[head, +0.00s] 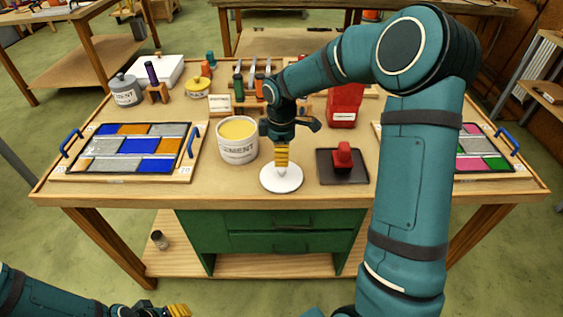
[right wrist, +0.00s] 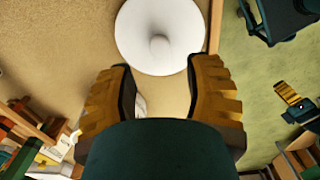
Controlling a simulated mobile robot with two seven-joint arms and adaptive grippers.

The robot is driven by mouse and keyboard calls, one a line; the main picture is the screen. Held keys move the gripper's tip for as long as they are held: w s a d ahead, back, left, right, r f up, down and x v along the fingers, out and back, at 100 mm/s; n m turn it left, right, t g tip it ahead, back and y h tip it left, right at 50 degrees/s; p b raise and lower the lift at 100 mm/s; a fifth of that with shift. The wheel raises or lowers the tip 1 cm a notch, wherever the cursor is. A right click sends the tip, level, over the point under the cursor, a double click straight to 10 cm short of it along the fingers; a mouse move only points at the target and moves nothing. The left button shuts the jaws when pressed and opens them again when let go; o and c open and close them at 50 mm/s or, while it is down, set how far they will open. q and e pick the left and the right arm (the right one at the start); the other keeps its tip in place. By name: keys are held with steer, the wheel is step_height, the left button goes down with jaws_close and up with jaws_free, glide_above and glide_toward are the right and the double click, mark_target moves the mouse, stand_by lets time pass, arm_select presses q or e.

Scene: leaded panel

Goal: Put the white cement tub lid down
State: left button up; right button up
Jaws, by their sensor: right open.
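The white lid (head: 281,178), a round disc with a small knob, lies flat on the table close to its front edge. It also shows in the right wrist view (right wrist: 158,22), knob up, beyond my fingertips. My right gripper (head: 282,160) points down over the lid. Its yellow fingers (right wrist: 160,85) are spread apart with nothing between them. The white cement tub (head: 238,150) stands uncovered just left of the lid, its yellowish contents showing. My left gripper (head: 178,311) is low at the bottom left, partly cut off by the frame, away from the table; its opening is unclear.
A red block on a dark pad (head: 342,160) sits right of the lid. A leaded panel (head: 132,150) lies at the left, another (head: 481,150) at the right, partly behind my right arm. A grey pot (head: 126,91), a red container (head: 345,103) and a rack stand farther back.

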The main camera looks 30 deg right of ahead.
arm_select(q)
steer(key=shift+s+r+p, duration=0.1)
steer(key=shift+r+p, duration=0.3)
steer(key=shift+r, duration=0.1)
arm_select(e)
step_height(320, 180, up, 5)
steer(key=shift+f, duration=0.1)
